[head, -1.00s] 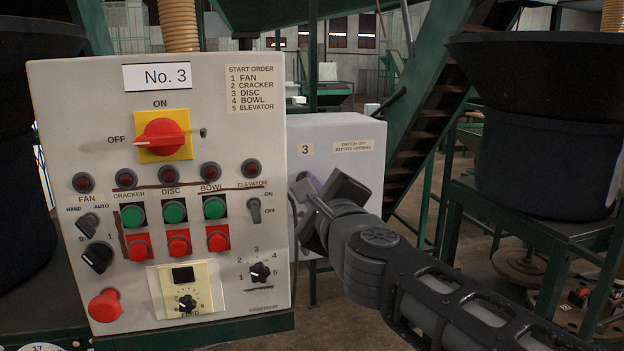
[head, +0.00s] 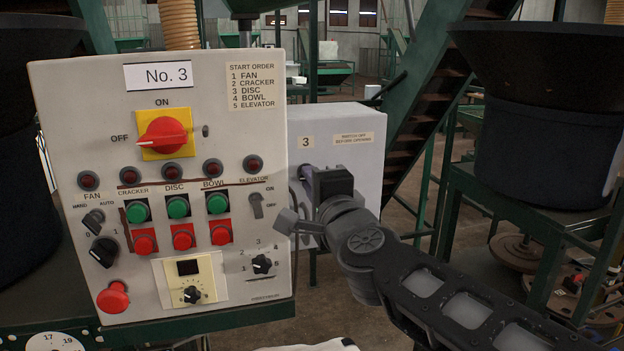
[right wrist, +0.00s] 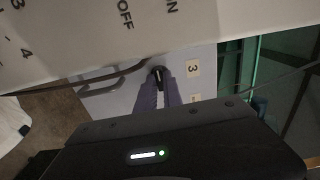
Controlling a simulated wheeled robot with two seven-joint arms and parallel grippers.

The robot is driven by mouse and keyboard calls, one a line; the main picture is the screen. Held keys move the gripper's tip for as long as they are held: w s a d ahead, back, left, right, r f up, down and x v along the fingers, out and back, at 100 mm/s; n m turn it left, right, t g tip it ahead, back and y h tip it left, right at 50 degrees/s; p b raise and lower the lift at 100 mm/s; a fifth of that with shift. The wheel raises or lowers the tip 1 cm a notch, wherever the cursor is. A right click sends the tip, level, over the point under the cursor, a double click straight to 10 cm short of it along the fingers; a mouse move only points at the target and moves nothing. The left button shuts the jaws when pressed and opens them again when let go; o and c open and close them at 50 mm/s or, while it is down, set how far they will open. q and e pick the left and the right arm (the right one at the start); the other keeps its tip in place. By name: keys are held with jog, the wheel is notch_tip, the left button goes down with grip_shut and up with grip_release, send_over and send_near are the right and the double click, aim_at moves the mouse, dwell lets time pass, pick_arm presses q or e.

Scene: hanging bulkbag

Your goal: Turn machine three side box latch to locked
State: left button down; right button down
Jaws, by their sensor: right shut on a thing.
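The side box (head: 350,135) is a pale grey box marked 3, behind and right of the No. 3 control panel (head: 150,230). My right gripper (head: 308,172) is at the left part of its front face. In the right wrist view, the purple fingers of my right gripper (right wrist: 158,82) are shut on a small dark latch (right wrist: 157,73) on the box face, left of the 3 label. The latch is mostly hidden by the fingers, and I cannot tell its exact angle. In the head view the gripper hides it. My left gripper is not in view.
The control panel's right edge stands close to my right gripper. A dark cable (right wrist: 85,82) runs beside the fingers in the right wrist view. Green stairs (head: 425,120) rise behind the box. A large dark bin (head: 545,140) stands at the right.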

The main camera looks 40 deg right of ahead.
jog(key=c, duration=1.5)
grip_release()
jog(key=shift+s, duration=0.1)
jog(key=p+v, duration=0.1)
jog(key=v, duration=0.6)
jog(key=shift+s+a+p, duration=0.15)
jog(key=shift+s+p, duration=0.15)
jog(key=shift+p, duration=0.1)
